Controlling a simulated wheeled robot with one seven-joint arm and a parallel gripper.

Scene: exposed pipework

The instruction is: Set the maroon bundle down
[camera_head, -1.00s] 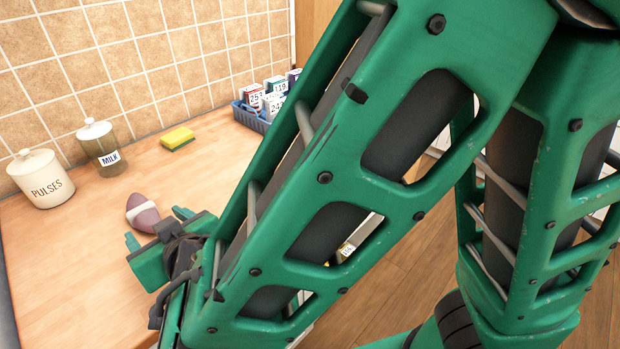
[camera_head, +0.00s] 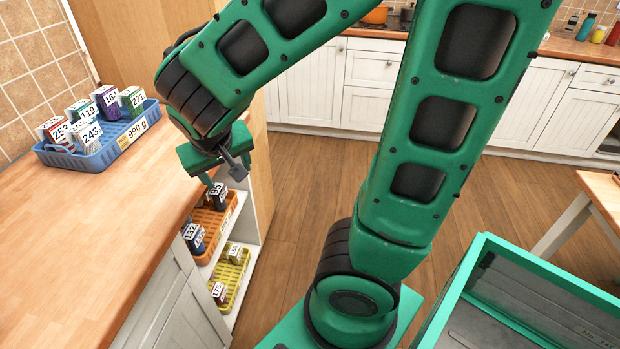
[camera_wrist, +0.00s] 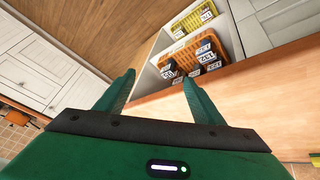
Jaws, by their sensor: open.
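No maroon bundle shows in either current view. My gripper (camera_head: 228,177) is open and empty, near the end edge of the wooden counter (camera_head: 95,235), above the open shelves. In the wrist view, my gripper (camera_wrist: 160,80) has its two green fingers spread with nothing between them. The counter shows there as a strip (camera_wrist: 265,90) at the right.
A blue basket (camera_head: 105,150) of numbered boxes stands at the counter's back. An orange basket (camera_head: 226,216) and a yellow basket (camera_head: 238,272) sit on the shelves below. A green-rimmed bin (camera_head: 530,258) is at right. The near counter is clear.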

